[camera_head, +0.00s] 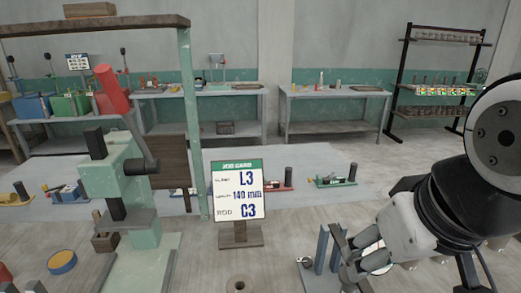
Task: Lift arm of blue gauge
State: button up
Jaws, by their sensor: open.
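My gripper (352,252) is at the lower right, at the end of my white and black arm, close to a blue-grey upright stand (322,247). Its fingers look apart, with nothing clearly held; I cannot tell whether they touch the stand. A red-based gauge-like piece (278,187) and a green-based one (336,182) with dark posts lie on the grey surface behind the job card. I cannot tell for sure which thing is the blue gauge, and no gauge arm shows clearly.
A green press (115,175) with a red handle stands at the left. A yellow-and-blue round tin (62,262) is at the lower left. Benches and a black rack (436,70) line the back wall.

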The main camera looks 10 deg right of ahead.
aim_at(364, 285)
jog(key=z, duration=0.5)
jog(key=l+u, duration=0.5)
jog(key=l, duration=0.35)
jog(key=k+j+u, duration=0.25)
jog(key=k+j, duration=0.15)
jog(key=j, duration=0.25)
jog(key=k+j+u, duration=0.1)
jog(key=j, duration=0.25)
jog(key=k+j+u, duration=0.1)
jog(key=k+j, duration=0.15)
jog(key=j, duration=0.15)
